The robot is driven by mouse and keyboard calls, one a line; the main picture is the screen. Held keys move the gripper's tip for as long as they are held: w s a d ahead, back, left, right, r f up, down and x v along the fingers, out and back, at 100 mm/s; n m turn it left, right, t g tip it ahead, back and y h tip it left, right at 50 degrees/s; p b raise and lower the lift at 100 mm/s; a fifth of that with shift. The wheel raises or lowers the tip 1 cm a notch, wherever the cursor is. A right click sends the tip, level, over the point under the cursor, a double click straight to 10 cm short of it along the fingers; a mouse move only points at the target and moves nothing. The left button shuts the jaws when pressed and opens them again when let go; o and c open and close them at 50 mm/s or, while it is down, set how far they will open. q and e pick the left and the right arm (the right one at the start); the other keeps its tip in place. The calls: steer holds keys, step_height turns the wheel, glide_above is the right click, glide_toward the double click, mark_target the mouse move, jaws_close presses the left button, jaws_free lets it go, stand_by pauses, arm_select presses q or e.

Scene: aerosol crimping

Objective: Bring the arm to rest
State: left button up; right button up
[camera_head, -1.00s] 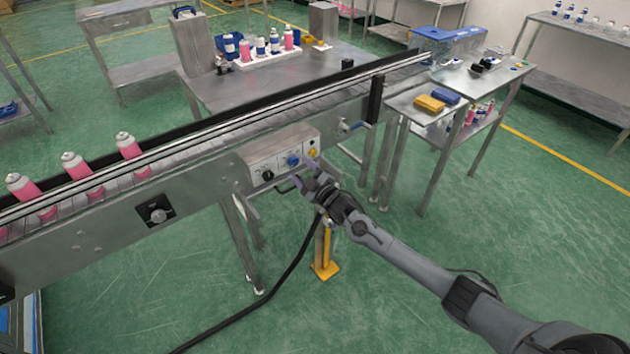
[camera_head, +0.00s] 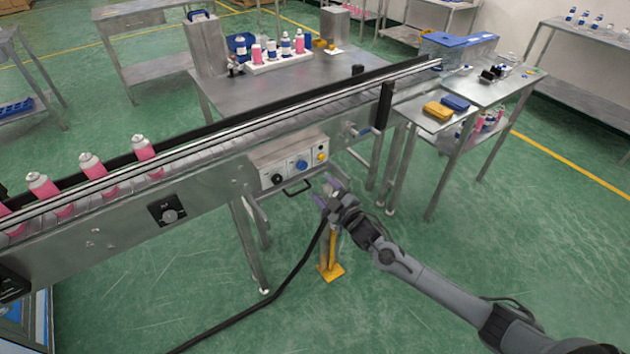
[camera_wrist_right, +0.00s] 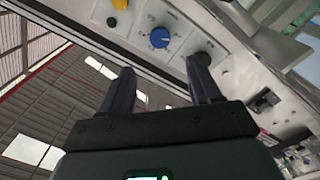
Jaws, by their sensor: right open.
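My right gripper (camera_head: 329,191) is open and empty, in front of and below the conveyor's control box (camera_head: 290,162). The box has a black knob (camera_head: 277,179), a blue knob (camera_head: 301,165) and a yellow button (camera_head: 320,156). In the right wrist view, the two dark fingers (camera_wrist_right: 162,82) stand apart with nothing between them. The blue knob (camera_wrist_right: 159,37) shows beyond them, and the gap to the panel is hard to judge there. My right arm reaches in from the lower right. My left gripper is not in view.
The conveyor (camera_head: 110,232) runs diagonally and carries several pink cans (camera_head: 153,163) at its left end. A black cable (camera_head: 285,291) and a yellow-footed post (camera_head: 331,270) are below the gripper. A side table (camera_head: 430,121) stands right of the conveyor. Green floor is open at lower right.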

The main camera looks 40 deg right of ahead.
steer(key=s+a+f+m+g+y+p, duration=0.1)
steer(key=s+a+f+m+g, duration=0.1)
steer(key=s+a+f, duration=0.4)
steer(key=s+a+f+m+g+p, duration=0.15)
steer(key=s+a+f, duration=0.25)
steer(key=s+a, duration=0.5)
steer(key=s+a+r+m+g, duration=0.1)
steer(key=s+a+r+g, duration=0.15)
steer(key=s, duration=0.35)
steer(key=s+a+r+g+y, duration=0.1)
steer(key=s+a+g, duration=0.1)
steer(key=s+g, duration=0.3)
steer(key=s+a+r+m+g, duration=0.1)
steer(key=s+a+r+g, duration=0.15)
steer(key=s, duration=0.45)
step_height(320, 180, up, 37)
steer(key=p, duration=3.8)
steer(key=shift+s+g, duration=0.35)
steer(key=shift+g, duration=0.1)
steer(key=shift+r, duration=0.1)
